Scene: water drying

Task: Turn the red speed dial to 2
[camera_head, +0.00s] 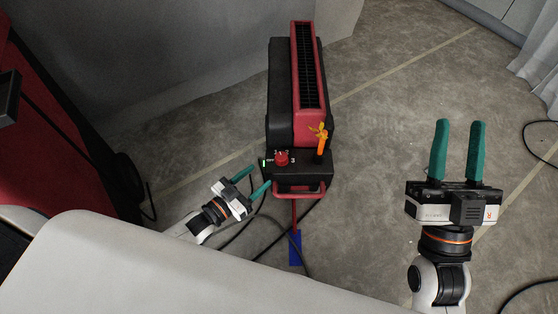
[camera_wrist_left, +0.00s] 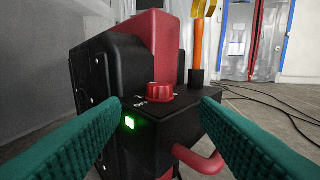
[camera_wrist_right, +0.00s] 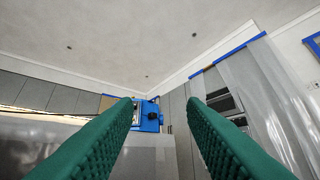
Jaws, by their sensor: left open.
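The red speed dial (camera_head: 281,158) sits on top of the black control box at the near end of a red and black floor dryer (camera_head: 305,125). In the left wrist view the dial (camera_wrist_left: 159,91) stands between and beyond my left fingertips, with white markings beside it. A green light (camera_wrist_left: 129,122) glows on the box side. My left gripper (camera_head: 254,181) is open and empty, just short of the box and apart from the dial. My right gripper (camera_head: 457,123) is open and empty, raised to the right, facing away from the dryer.
An orange stick-like tool with a yellow top (camera_head: 320,140) stands upright beside the dial. A red tube handle (camera_head: 299,190) juts from the box front. Black cables (camera_head: 262,232) lie on the floor nearby. A pale surface (camera_head: 170,265) fills the lower left.

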